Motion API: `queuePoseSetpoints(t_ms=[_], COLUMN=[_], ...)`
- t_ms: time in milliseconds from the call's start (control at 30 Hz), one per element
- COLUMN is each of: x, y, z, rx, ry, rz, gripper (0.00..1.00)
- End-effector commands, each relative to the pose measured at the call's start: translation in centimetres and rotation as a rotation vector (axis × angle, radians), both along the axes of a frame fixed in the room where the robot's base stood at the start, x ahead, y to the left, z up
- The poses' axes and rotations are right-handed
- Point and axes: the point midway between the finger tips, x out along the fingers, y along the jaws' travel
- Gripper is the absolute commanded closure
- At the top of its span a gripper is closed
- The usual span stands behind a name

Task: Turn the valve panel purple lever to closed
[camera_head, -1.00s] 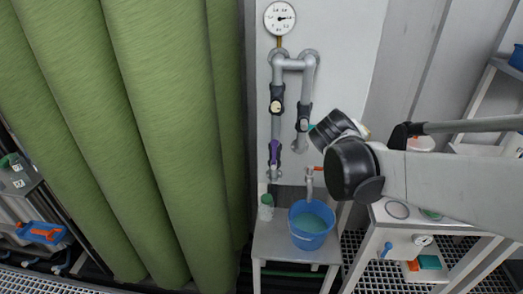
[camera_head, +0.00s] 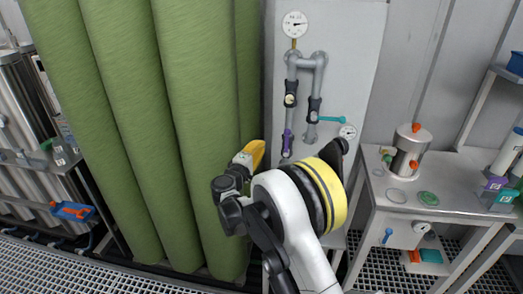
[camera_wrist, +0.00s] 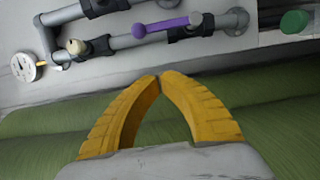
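The purple lever (camera_head: 287,141) is on the lower part of the left vertical pipe of the valve panel (camera_head: 345,58). It lies in line with that pipe. In the wrist view the purple lever (camera_wrist: 166,25) runs along the grey pipe, beyond my fingertips. My gripper (camera_head: 254,153) is left of the lever in the head view, in front of the green cylinders. In the wrist view the yellow fingers of my gripper (camera_wrist: 160,76) meet at their tips with nothing between them. The fingers are apart from the lever and pipe.
A teal lever (camera_head: 331,119) sticks out right from the other pipe. A gauge (camera_head: 295,24) tops the panel. Large green cylinders (camera_head: 195,110) fill the left side. A bench (camera_head: 435,193) with a metal vessel (camera_head: 408,150) stands at right.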

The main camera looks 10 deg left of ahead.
Motion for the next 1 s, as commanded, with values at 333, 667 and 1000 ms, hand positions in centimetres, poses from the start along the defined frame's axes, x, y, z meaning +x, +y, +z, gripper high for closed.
queuePoseSetpoints(t_ms=[333,667,1000], x=[7.2,6.7,6.6], y=[-2.2,-5.8,-6.0], z=[-0.3,-0.1,0.0], rx=[0.001,0.001,0.002], ry=[0.001,0.001,0.002], rz=[-0.002,-0.001,0.000], gripper=[1.00,1.00,1.00])
